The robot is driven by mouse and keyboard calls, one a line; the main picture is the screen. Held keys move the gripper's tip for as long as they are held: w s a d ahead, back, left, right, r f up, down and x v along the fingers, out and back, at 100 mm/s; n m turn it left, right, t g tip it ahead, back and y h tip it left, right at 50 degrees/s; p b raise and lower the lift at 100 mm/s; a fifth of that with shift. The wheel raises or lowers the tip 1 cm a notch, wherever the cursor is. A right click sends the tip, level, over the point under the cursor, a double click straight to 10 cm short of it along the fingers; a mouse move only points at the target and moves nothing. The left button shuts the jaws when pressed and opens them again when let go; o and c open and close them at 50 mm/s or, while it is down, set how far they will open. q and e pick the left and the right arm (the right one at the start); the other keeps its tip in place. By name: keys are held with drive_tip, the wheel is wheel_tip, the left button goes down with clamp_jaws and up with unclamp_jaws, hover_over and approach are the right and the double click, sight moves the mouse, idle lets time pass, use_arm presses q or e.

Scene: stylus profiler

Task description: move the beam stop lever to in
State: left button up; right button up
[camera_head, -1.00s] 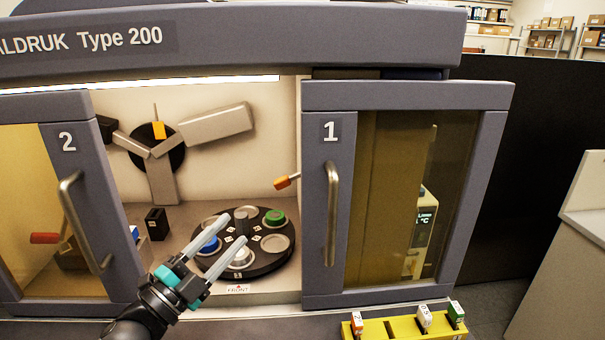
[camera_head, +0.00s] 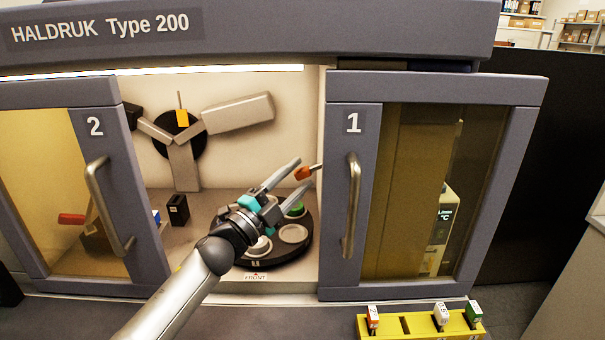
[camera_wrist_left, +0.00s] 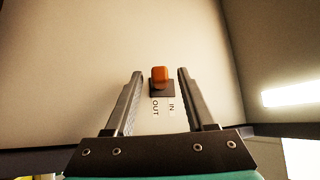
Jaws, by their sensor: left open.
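The beam stop lever (camera_head: 303,174) has an orange knob on a short metal stem. It comes from the right inner wall of the open chamber, beside door 1. In the left wrist view the orange knob (camera_wrist_left: 160,74) stands on a dark plate, with OUT and IN printed side by side below it. The knob appears nearer the OUT side. My left gripper (camera_head: 305,171) is open, its two fingers pointing at the lever. In the wrist view the knob lies between the fingertips, with gaps on both sides; I cannot tell its depth between them. My right gripper is not in view.
Door 1 (camera_head: 353,270) with its handle is just right of the lever. Door 2 (camera_head: 150,250) stands at the left. A dark round turntable (camera_head: 285,254) lies below my gripper. A yellow rack (camera_head: 405,325) stands in front at the right.

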use_arm(q)
drive_tip(key=shift+x, duration=1.05)
drive_tip(key=shift+c, duration=0.2)
clamp_jaws()
drive_tip(key=shift+f, duration=0.1)
idle(0.5)
